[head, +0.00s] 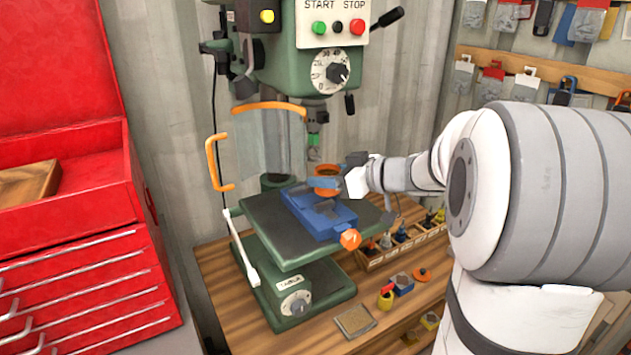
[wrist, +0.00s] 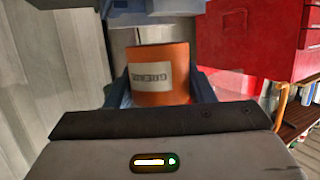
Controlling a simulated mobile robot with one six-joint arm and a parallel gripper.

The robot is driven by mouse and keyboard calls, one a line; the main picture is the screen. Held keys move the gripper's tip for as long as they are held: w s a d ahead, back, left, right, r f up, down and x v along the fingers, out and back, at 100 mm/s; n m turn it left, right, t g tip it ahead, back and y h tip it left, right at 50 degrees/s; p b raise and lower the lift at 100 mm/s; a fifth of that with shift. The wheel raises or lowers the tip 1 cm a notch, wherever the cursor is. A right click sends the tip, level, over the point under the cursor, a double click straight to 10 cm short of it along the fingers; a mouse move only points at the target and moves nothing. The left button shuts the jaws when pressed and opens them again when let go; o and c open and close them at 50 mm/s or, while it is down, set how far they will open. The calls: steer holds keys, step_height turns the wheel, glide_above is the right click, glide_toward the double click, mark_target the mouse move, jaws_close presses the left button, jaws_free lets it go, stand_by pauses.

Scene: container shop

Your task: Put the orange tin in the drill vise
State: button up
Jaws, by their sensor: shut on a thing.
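The orange tin (wrist: 158,75) has a pale label and sits between the two blue fingers of my gripper (wrist: 160,95) in the wrist view. In the head view the tin (head: 325,183) is held by my gripper (head: 328,185) above the far side of the drill vise (head: 318,215). The vise is blue with an orange knob and sits on the drill press table. Part of the tin is hidden by my gripper. The exact gap between the tin and the vise is hard to tell.
The green drill press (head: 315,60) rises above the vise, with its chuck just over the tin. A clear guard with orange edges (head: 268,108) stands to the left. A wooden tray (head: 400,245) with small items is on the bench. A red tool chest (head: 90,230) is at left.

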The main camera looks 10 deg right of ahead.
mark_target(315, 200)
steer(key=shift+w+a, duration=0.95)
steer(key=shift+w, duration=0.05)
steer(key=f, duration=0.3)
steer(key=shift+w+a, duration=0.25)
steer(key=shift+w, duration=0.05)
steer(key=shift+f, duration=0.2)
steer(key=shift+f, duration=0.15)
steer(key=o, duration=1.1)
